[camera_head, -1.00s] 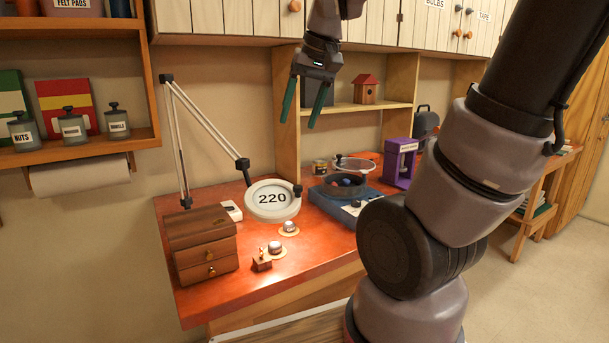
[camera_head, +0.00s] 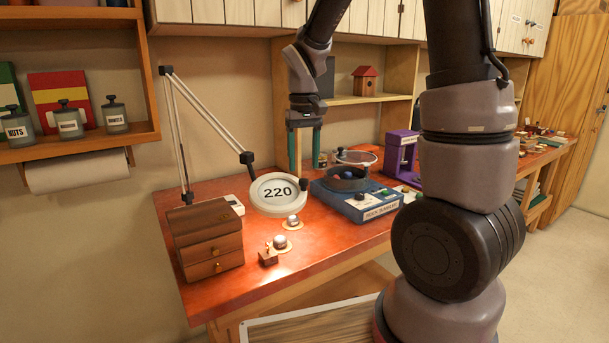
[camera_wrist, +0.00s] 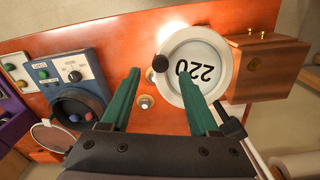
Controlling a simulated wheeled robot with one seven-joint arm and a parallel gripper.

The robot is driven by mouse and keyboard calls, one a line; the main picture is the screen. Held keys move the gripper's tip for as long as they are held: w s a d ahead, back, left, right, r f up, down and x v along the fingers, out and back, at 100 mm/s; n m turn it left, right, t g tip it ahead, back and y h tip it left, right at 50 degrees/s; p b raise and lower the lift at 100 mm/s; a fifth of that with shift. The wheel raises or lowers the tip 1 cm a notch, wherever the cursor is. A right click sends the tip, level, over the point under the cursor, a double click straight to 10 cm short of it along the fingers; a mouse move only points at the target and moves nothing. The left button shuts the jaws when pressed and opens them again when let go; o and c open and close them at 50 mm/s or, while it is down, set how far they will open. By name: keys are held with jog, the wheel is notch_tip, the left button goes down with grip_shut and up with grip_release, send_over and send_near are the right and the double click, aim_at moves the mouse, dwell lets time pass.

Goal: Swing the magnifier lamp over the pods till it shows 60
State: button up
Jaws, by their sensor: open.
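The magnifier lamp (camera_head: 262,208) has a round pale head on a jointed white arm, low over the red-brown bench; its face reads 220. A dark knob (camera_head: 304,184) sits on its right rim. In the wrist view the lamp head (camera_wrist: 166,84) shows its number upside down, with the knob (camera_wrist: 160,63) between my fingers in the picture. Two small silver domes on round tan pads, probably the pods, lie in front of the head: one nearer it (camera_head: 292,221), one farther forward (camera_head: 279,241). My gripper (camera_head: 305,168) points down with green fingers apart and empty, above and behind the knob.
A wooden drawer box (camera_head: 208,245) stands left of the lamp, a small wooden block (camera_head: 268,257) in front. A blue rock tumbler (camera_head: 360,204) and purple stand (camera_head: 400,152) stand to the right. A shelf with a birdhouse (camera_head: 365,81) is behind the bench.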

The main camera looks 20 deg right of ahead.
aim_at(304, 179)
jog(key=shift+f, duration=2.15)
grip_shut()
